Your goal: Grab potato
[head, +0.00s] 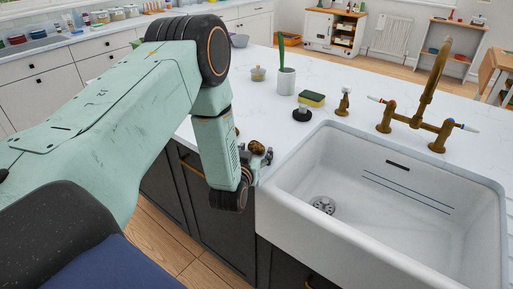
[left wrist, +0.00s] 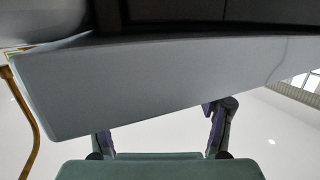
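A small brown potato (head: 257,147) lies on the white countertop near its front edge, left of the sink. My left gripper (head: 262,158) is at that counter edge, close beside the potato in the picture. My forearm hides part of the gripper and the counter around it. I cannot tell whether the gripper touches the potato. In the left wrist view, the two fingers of the left gripper (left wrist: 162,120) stand wide apart with nothing held between them. The potato does not show in that view. My right gripper is in neither view.
The white sink (head: 340,262) is just right of the gripper, with a brass faucet (head: 428,95) behind it. Dark cabinets (head: 222,225) are below the counter.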

